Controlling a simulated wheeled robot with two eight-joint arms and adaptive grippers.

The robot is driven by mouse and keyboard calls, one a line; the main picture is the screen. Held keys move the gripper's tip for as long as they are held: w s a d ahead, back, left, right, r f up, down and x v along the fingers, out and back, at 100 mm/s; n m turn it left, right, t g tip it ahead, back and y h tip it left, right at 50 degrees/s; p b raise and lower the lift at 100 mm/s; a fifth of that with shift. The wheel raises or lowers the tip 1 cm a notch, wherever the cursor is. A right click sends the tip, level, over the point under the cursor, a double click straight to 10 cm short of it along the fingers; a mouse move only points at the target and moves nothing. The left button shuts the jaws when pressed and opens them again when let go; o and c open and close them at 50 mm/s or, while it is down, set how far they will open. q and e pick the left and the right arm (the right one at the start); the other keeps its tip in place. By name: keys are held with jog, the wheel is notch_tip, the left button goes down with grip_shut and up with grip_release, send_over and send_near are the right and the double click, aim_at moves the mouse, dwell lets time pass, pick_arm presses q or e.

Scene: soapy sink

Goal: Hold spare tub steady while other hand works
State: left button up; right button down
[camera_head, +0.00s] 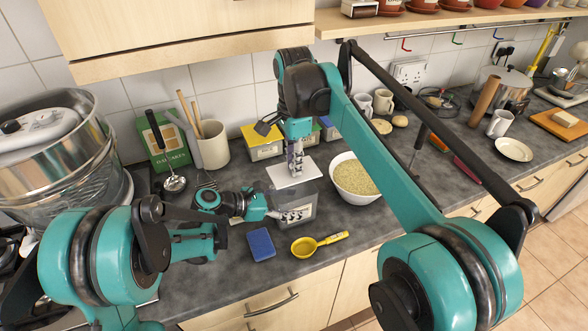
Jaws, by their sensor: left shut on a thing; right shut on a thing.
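The spare tub (300,200) is a grey, see-through square tub standing on the dark worktop in the middle of the head view. My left gripper (296,215) comes in from the left and is shut on the tub's near side. A flat white square lid (283,178) is over the top of the tub. My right gripper (296,172) points down from above and is shut on the lid. The fingers hide their contact points, and I cannot tell whether the lid touches the rim.
A white bowl of grain (355,181) stands close to the right of the tub. A blue sponge (261,244) and a yellow scoop (305,246) lie in front.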

pick_arm(q)
jog(key=o, duration=1.8)
jog(key=shift+c, duration=0.2)
jog(key=shift+a, duration=0.1)
